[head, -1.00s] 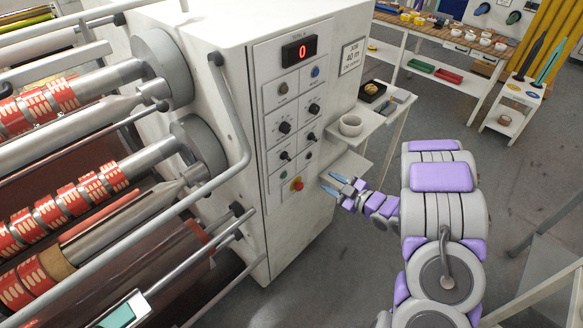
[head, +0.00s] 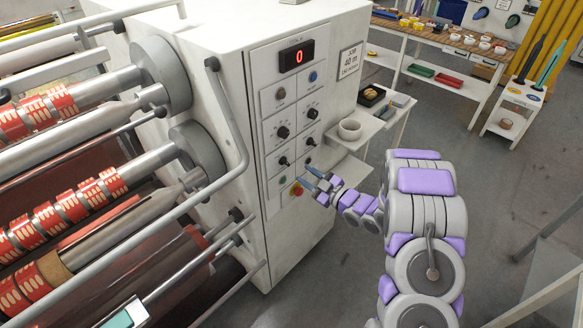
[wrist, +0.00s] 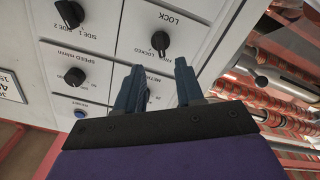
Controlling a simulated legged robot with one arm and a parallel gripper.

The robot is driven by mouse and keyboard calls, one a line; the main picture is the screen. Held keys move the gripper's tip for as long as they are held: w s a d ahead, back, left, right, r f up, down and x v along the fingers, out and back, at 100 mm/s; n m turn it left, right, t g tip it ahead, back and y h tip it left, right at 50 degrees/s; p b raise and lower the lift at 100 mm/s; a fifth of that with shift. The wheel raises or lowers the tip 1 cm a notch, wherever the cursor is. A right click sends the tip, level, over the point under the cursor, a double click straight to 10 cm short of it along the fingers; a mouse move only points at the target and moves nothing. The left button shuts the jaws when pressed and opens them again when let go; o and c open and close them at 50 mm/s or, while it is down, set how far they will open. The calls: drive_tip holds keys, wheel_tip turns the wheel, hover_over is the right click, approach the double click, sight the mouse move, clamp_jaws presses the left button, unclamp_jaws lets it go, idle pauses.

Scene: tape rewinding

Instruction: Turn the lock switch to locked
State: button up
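The lock switch (wrist: 160,43) is a small black knob on the white control panel, with LOCK and LOCKED lettering, upside down in the wrist view. In the head view it is the left knob (head: 284,161) of the lower knob row. I cannot tell which mark it points to. My gripper (wrist: 158,84) is open and empty, its dark blue fingers pointing at the panel. In the wrist view the switch shows just beyond and between the fingertips, with no clear contact.
A side-select knob (wrist: 70,14) and a speed knob (wrist: 75,76) sit beside the switch. A red stop button (head: 297,190) is low on the panel. A bent grey rail (head: 232,125) stands left.

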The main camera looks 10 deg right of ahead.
sight(288, 164)
drive_tip(key=x, duration=0.7)
drive_tip(key=shift+a+f+b, duration=0.1)
drive_tip(key=shift+a+b, duration=0.2)
drive_tip(key=shift+a, duration=0.05)
drive_tip(key=shift+d, duration=0.45)
drive_tip(key=shift+c, duration=0.7)
clamp_jaws()
